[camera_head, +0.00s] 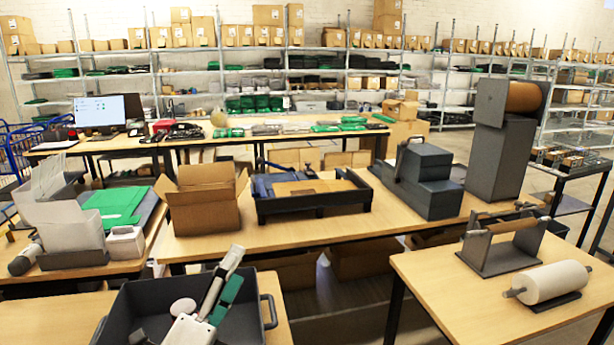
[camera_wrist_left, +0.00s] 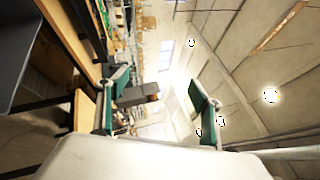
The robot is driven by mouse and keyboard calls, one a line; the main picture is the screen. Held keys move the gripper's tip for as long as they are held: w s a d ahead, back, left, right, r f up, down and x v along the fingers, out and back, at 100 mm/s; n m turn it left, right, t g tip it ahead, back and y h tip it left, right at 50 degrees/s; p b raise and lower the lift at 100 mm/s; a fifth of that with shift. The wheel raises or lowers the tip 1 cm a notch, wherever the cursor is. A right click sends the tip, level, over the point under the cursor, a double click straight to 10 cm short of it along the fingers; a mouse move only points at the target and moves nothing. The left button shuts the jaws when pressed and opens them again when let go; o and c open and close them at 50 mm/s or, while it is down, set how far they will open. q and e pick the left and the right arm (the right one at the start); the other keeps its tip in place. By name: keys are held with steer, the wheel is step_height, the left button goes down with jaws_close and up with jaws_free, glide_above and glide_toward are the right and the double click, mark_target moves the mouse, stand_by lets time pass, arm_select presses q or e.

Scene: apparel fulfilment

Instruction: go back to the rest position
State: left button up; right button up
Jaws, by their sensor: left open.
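My left gripper (camera_head: 233,268) shows at the bottom of the head view, in front of the dark grey bin on the near table. Its two pale fingers with green pads stand apart and point up. In the left wrist view the same gripper (camera_wrist_left: 158,82) is open, with nothing between its fingers. The wrist camera looks across the room and ceiling, with the picture turned sideways. My right gripper is in neither view.
The dark bin (camera_head: 150,292) sits on the near table. Behind it, a long table (camera_head: 270,235) carries an open carton (camera_head: 203,210), a dark tray (camera_head: 315,203) and a grey machine (camera_head: 430,185). A roll stand (camera_head: 500,255) and white roll (camera_head: 550,283) are on the right table.

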arm_select(q)
steer(key=s+a+f+n+g+y, duration=0.3)
steer(key=a+f+n+y, duration=0.25)
steer(key=a+f, duration=0.3)
steer(key=s+a+f+n+g+y, duration=0.3)
steer(key=a+f+n+y, duration=0.1)
steer(key=a+f+n, duration=0.4)
steer(key=s+a+f+n+g+y, duration=0.1)
steer(key=s+a+f+n+g, duration=0.2)
steer(key=s+f, duration=0.35)
steer(key=s+a+f+n+g, duration=0.1)
steer(key=s+a+f+g, duration=0.3)
steer(key=s+f, duration=0.3)
steer(key=d+f+n+t+h, duration=0.2)
steer(key=d+f+h, duration=0.5)
steer(key=d+f, duration=0.5)
steer(key=shift+w+d+f+n+t, duration=0.35)
steer(key=shift+d+t, duration=0.35)
steer(key=shift+d, duration=1.6)
